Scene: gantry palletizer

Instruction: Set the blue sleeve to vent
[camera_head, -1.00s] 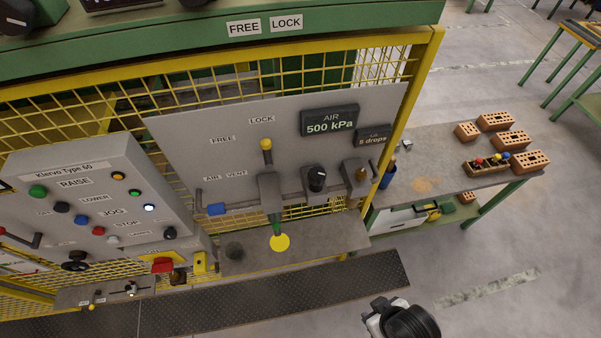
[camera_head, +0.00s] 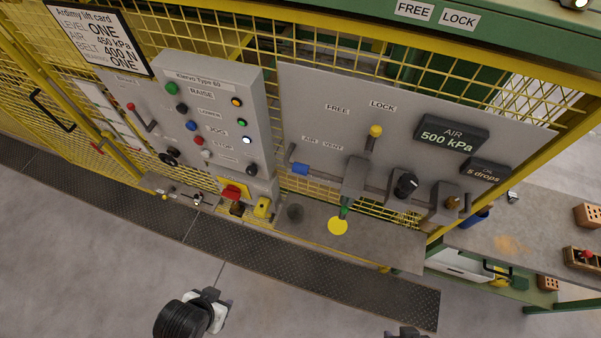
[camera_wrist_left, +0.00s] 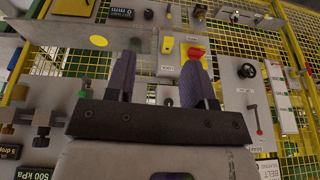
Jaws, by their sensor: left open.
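The blue sleeve (camera_head: 300,168) sits on the left part of the grey pipe, below the AIR label (camera_head: 309,140) and left of below the VENT label (camera_head: 333,147). My left gripper (camera_head: 219,306) is low in the head view, over the floor, well apart from the sleeve. In the left wrist view its two fingers (camera_wrist_left: 160,64) stand apart with nothing between them. Only a dark bit of my right gripper (camera_head: 405,333) shows at the bottom edge.
A valve with a yellow-knobbed lever (camera_head: 375,131) and a black knob (camera_head: 405,185) stand right of the sleeve. A grey shelf (camera_head: 385,240) juts out below. The button box (camera_head: 215,120) is to the left. The floor (camera_head: 90,270) in front is clear.

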